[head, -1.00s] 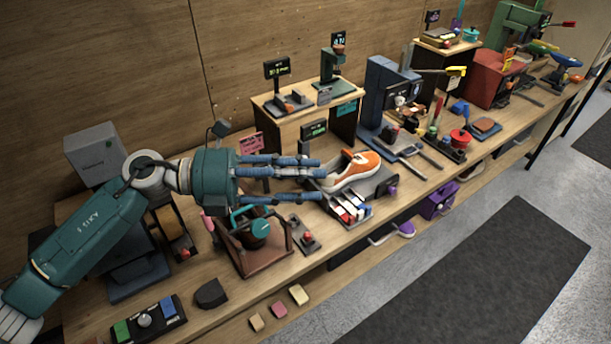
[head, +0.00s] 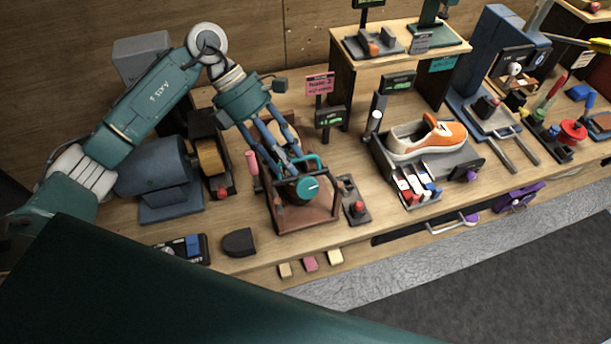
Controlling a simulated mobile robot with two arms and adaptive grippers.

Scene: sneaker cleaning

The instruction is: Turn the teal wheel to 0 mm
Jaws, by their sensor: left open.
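The teal wheel (head: 308,188), with a pale mark on its face, sits on a brown-red framed device (head: 305,217) on the bench. A teal curved handle rises behind it. My left gripper (head: 289,168) is open and points down over the device, its blue fingers just behind the wheel. I cannot tell whether a finger touches the wheel. A small dark display (head: 331,118) with green digits stands behind the device, below a pink sign (head: 320,85); the digits are too small to read. My right gripper is not in view.
A base with a red button (head: 357,207) stands right of the device. An orange and white sneaker (head: 428,138) lies on a stand further right. A blue-grey motor-like machine (head: 160,170) is at left. A dark block (head: 239,242) and small coloured blocks (head: 310,263) lie in front.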

